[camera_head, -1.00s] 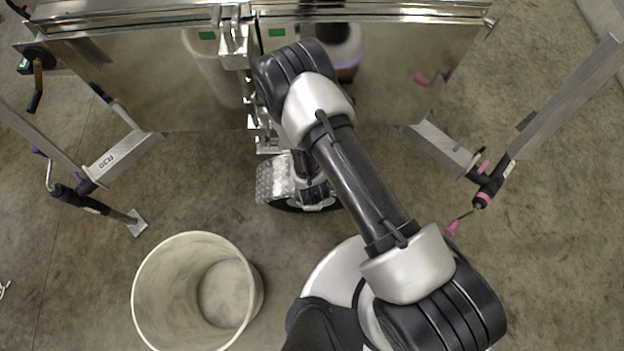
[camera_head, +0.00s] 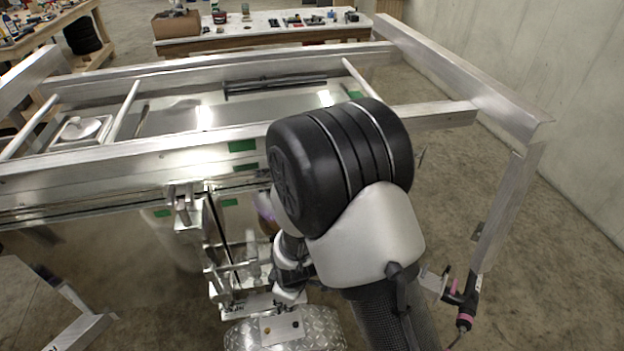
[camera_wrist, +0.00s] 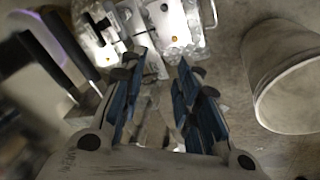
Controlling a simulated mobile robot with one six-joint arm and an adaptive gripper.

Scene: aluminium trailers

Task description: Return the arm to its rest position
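My arm (camera_head: 375,235) rises large in the middle of the head view, its black and white elbow in front of the aluminium trailer (camera_head: 105,160). Its lower wrist part shows near the trailer's front, and the fingers cannot be made out there. In the wrist view my gripper (camera_wrist: 162,65) has its two blue-padded fingers apart, with nothing held between them. Metal brackets and plates (camera_wrist: 172,22) of the trailer show just beyond the fingertips. The distance between them is hard to tell.
A pale bucket (camera_wrist: 290,85) stands right of my gripper in the wrist view. A trailer leg (camera_head: 508,205) stands right of the arm. A workbench (camera_head: 262,36) with tools and a cardboard box (camera_head: 176,24) is behind. Open concrete floor lies at right.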

